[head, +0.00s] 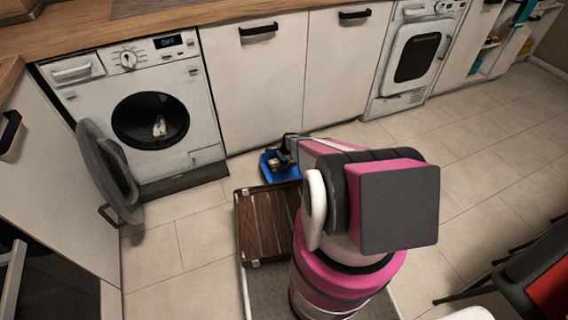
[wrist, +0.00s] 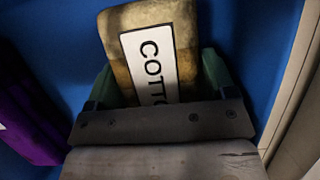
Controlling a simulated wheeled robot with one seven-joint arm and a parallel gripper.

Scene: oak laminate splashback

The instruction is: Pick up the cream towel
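The cream towel (wrist: 150,45), yellowish-brown in this light, has a white label reading "COTTO" with the rest hidden. In the wrist view it lies between the two greenish fingers of my gripper (wrist: 158,82), which are spread to about its width. I cannot tell whether they press on it. Its lower end is hidden by my gripper's body. Blue surface surrounds it. In the head view my gripper (head: 282,158) is down at a blue container (head: 283,175) on the floor, and the towel is not clearly made out there.
A purple item (wrist: 30,110) lies left of the towel. A washing machine (head: 140,110) has its door (head: 110,170) open, with something pale in the drum. White cabinets (head: 255,85) stand behind the blue container. A brown slatted crate (head: 265,225) is in front of it.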

